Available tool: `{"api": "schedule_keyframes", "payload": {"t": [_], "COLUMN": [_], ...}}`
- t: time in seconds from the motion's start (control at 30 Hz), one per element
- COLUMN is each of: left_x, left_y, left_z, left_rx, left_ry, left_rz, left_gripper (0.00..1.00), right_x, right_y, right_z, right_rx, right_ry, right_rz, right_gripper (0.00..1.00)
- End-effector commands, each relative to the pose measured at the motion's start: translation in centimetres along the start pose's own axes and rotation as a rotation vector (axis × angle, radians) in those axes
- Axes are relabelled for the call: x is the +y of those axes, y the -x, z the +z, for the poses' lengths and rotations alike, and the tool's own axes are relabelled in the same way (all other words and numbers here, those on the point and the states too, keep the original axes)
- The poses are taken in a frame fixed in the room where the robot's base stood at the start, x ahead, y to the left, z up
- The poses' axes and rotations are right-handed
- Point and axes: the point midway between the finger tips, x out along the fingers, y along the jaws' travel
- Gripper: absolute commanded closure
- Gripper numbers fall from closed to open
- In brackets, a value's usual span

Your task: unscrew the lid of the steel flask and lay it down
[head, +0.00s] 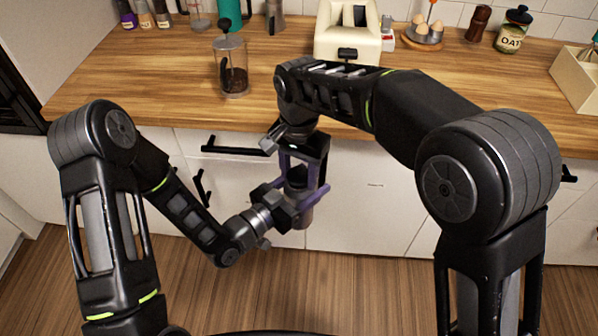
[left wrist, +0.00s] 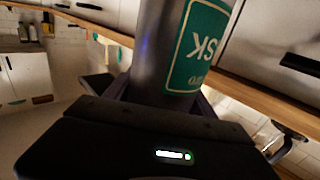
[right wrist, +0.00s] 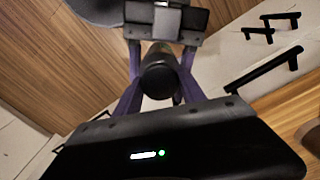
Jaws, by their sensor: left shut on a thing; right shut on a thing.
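The steel flask (head: 303,216) is held upright in the air in front of the cabinet fronts, below counter height. Its grey body with a green label (left wrist: 196,50) fills the middle of the left wrist view. My left gripper (head: 296,196) comes in from the side and is shut on the flask's body. My right gripper (head: 301,168) points down from above and is shut on the dark lid (right wrist: 159,76), which sits between its purple fingers in the right wrist view. The lid is at the top of the flask. I cannot tell how far it is unscrewed.
The wooden counter (head: 150,85) has a clear stretch at its front left. A glass French press (head: 232,68) stands near its front edge. A cream appliance (head: 347,40), an egg holder (head: 424,35) and an oat jar (head: 513,30) stand further back. A cream box (head: 577,80) is at right.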

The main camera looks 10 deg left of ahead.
Motion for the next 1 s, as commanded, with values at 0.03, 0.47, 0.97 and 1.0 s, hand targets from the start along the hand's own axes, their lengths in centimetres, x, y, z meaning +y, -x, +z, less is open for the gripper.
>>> {"api": "schedule_keyframes", "payload": {"t": [0.03,0.47,0.97,1.0], "left_x": [0.05,0.06,-0.01,-0.01], "left_y": [-0.03,-0.04,-0.03,-0.03], "left_z": [-0.1,-0.09,-0.08,-0.08], "left_rx": [0.003,0.002,0.002,0.002], "left_ry": [0.0,0.0,0.0,0.0], "left_rz": [0.001,0.002,0.0,0.0], "left_gripper": [1.0,1.0,1.0,1.0], "right_x": [-0.04,0.0,-0.05,-0.05], "right_y": [0.04,0.11,0.15,0.15], "right_z": [0.0,0.0,0.05,0.05], "right_rx": [0.0,-0.004,-0.002,-0.002], "right_ry": [0.01,0.908,0.964,0.964], "right_rz": [-0.001,-0.003,-0.001,-0.001], "right_gripper": [1.0,1.0,1.0,1.0]}}
